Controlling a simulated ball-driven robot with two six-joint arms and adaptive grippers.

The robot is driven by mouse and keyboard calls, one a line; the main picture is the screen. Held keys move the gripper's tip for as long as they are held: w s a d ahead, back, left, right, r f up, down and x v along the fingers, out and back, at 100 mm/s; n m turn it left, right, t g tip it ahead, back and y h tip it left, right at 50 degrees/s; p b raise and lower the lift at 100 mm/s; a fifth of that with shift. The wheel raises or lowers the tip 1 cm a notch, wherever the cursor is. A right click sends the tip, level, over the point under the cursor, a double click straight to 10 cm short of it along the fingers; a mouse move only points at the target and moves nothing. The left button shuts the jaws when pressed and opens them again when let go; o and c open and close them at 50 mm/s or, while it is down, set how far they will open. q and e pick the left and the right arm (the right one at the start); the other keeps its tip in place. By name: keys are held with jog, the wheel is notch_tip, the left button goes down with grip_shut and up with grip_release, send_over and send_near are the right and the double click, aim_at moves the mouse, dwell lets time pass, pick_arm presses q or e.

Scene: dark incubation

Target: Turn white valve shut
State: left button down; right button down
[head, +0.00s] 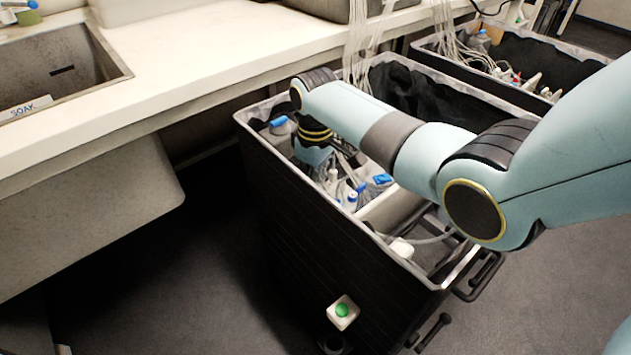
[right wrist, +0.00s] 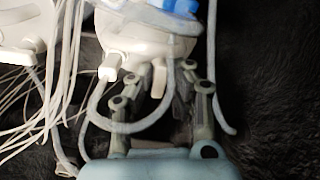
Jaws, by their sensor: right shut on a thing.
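My right gripper (head: 318,170) reaches down into the near black bin (head: 335,225) in the head view, its fingertips hidden among bottles and tubes. In the right wrist view my right gripper (right wrist: 172,72) is closed in at the lower edge of a white fitting with a blue top (right wrist: 150,35). I cannot make out for certain whether this fitting is the white valve; the exact contact is dark and partly covered by a tube. A white connector (right wrist: 108,67) with a looped clear tube (right wrist: 97,110) lies just left of the fingers. My left gripper is not in view.
Blue-capped bottles (head: 352,195) and loose tubing crowd the bin around my gripper. A white box with a green button (head: 342,312) is on the bin's front. A white counter (head: 200,60) with a sink stands left. A second bin (head: 520,75) stands behind.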

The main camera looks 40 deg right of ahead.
jog(key=shift+w+r, duration=0.15)
jog(key=shift+w, duration=0.05)
dwell(0.4)
jog(key=c, duration=1.4)
grip_release()
jog(key=shift+o, duration=0.9)
jog(key=shift+s, duration=0.1)
notch_tip(320, 180, up, 12)
